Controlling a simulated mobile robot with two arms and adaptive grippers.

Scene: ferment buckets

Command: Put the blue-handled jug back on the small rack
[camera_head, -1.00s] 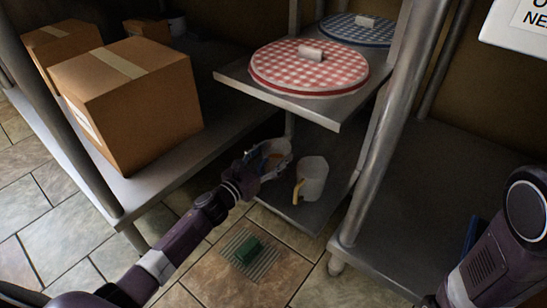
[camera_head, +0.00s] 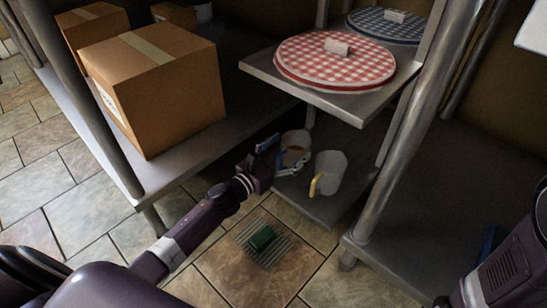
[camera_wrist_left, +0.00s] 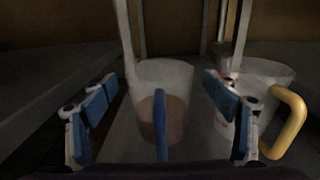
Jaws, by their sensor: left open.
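The blue-handled jug (camera_head: 296,143) is a clear, upright jug with brownish contents, standing on the lower shelf of the small rack (camera_head: 318,207). In the left wrist view the jug (camera_wrist_left: 172,75) stands straight ahead, its blue handle (camera_wrist_left: 161,125) pointing towards me. My left gripper (camera_head: 284,156) is open at the handle side of the jug. In the wrist view its fingers (camera_wrist_left: 160,85) are on either side of the handle, apart from it. My right arm shows at the right edge, with a bit of blue behind it; its jaws cannot be made out.
A yellow-handled jug (camera_head: 330,170) stands close to the right of the blue-handled one. A red-checked lid (camera_head: 335,62) lies on the shelf above. A cardboard box (camera_head: 165,90) is on the left shelf.

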